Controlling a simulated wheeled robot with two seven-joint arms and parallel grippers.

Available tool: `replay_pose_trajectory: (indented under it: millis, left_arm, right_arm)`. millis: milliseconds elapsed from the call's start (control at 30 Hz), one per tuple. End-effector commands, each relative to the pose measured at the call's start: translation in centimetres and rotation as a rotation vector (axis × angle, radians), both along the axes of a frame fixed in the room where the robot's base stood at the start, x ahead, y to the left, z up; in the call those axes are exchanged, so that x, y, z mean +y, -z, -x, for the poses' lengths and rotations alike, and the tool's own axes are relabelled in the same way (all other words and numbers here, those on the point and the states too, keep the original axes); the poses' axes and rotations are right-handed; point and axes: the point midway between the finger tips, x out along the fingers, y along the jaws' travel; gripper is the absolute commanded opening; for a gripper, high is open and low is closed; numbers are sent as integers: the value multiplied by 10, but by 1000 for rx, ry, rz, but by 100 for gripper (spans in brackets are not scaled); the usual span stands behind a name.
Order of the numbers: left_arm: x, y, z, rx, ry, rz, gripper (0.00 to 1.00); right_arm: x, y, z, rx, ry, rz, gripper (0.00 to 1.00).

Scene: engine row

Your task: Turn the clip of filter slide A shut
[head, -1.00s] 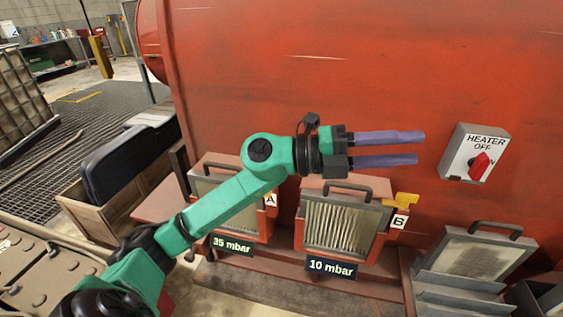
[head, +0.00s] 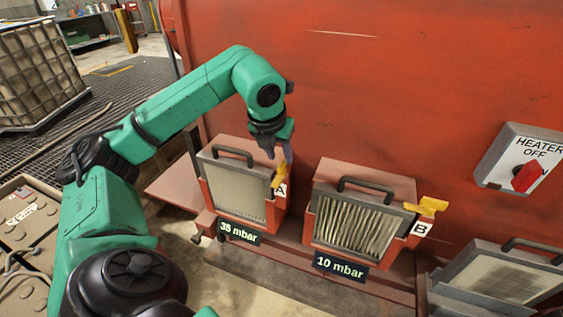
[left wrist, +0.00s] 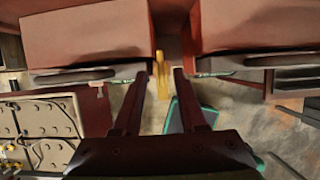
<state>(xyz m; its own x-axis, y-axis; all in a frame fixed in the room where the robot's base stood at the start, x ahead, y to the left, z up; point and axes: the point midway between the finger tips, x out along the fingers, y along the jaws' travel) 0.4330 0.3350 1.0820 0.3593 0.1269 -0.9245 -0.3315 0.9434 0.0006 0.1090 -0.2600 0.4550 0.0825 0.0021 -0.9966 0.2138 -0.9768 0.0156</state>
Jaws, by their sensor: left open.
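Filter slide A (head: 238,187) is a pale panel in a grey frame with a dark handle, seated in the left red housing above a "35 mbar" sign. Its yellow clip (head: 279,178) is at the slide's right edge beside the "A" tag, partly hidden by my gripper. My left gripper (head: 284,157) points down at this clip, its purple fingers overlapping the clip's upper part. In the left wrist view the yellow clip (left wrist: 162,76) lies between the two open fingertips (left wrist: 161,78), with a gap visible on both sides. My right gripper is not in view.
Slide B (head: 352,228), with a pleated filter, "10 mbar" sign and yellow clip (head: 427,206), stands just right. A heater switch box (head: 518,160) is on the red wall. Another framed filter (head: 505,278) is at lower right. A narrow gap separates the two housings.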

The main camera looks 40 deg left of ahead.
Motion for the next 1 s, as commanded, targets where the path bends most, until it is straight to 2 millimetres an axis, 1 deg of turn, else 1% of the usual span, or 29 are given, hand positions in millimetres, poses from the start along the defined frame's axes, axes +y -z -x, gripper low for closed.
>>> replay_pose_trajectory:
  millis: [33, 100, 200, 433, 467, 500, 567, 1000]
  left_arm:
    - [1, 9, -3, 4, -1, 0, 41]
    - [2, 18, -7, 2, 1, -1, 41]
    - [3, 26, -10, 0, 1, 1, 41]
    - [4, 28, -11, -1, 2, 0, 41]
    - [3, 28, -11, -1, 2, 0, 37]
    - [3, 28, -11, -1, 2, 0, 22]
    - [3, 28, -11, -1, 2, 0, 0]
    - [4, 29, -11, -1, 35, 0, 0]
  right_arm:
    - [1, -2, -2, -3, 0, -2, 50]
    - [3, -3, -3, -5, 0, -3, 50]
    - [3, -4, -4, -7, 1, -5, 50]
    - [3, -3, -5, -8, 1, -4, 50]
    - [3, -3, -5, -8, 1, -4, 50]
    - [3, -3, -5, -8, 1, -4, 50]
    - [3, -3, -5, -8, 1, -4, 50]
    - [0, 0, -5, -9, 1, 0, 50]
